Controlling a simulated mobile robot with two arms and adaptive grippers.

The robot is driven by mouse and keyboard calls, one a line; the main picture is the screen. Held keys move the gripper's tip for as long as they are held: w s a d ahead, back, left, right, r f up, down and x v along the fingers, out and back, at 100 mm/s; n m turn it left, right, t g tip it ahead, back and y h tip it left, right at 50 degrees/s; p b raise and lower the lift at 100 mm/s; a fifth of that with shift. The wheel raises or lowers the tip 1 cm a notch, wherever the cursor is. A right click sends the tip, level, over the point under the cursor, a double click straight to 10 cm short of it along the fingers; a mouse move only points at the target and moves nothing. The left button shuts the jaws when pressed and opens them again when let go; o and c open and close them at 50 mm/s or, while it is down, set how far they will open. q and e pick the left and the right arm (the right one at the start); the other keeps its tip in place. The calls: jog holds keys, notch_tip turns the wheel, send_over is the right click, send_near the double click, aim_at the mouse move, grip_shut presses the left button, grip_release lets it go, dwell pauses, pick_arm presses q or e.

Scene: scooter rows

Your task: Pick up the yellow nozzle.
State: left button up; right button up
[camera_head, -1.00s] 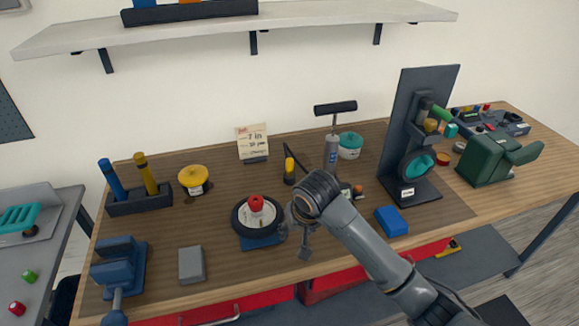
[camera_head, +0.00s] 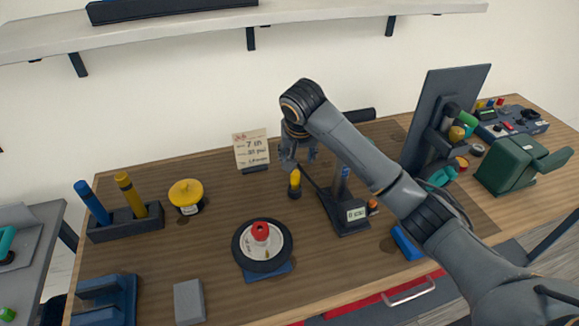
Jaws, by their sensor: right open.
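The yellow nozzle (camera_head: 295,178) stands upright on the workbench, its lower part dark, in front of the small card stand and left of the pump. My right gripper (camera_head: 299,166) is open and points down just above and behind or around the nozzle's top; I cannot tell whether the fingers touch it. The pump's base with a gauge (camera_head: 356,214) is right of the nozzle, and its upper part is mostly hidden behind my right arm. My left gripper is not in view.
A wheel with a red cap (camera_head: 262,246) lies front left of the nozzle. A card stand (camera_head: 251,149) is behind it. A yellow-lidded pot (camera_head: 186,195) and a rack with blue and yellow handles (camera_head: 125,223) stand left. A blue block (camera_head: 406,243) is front right. Bench between pot and wheel is clear.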

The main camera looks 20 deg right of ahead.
aim_at(295, 173)
jog(key=p+x, duration=0.1)
jog(key=x, duration=0.6)
jog(key=shift+w+d+f+p, duration=0.1)
jog(key=shift+w+f+p, duration=0.1)
jog(key=shift+f+p, duration=0.15)
jog(key=shift+w+f, duration=0.2)
jog(key=shift+p+x, duration=0.7)
jog(key=shift+x, duration=1.45)
jog(key=shift+w+f, duration=0.3)
jog(key=shift+f, duration=0.05)
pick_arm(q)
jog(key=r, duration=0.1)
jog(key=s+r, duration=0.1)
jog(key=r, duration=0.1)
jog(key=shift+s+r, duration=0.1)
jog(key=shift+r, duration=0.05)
pick_arm(e)
grip_shut()
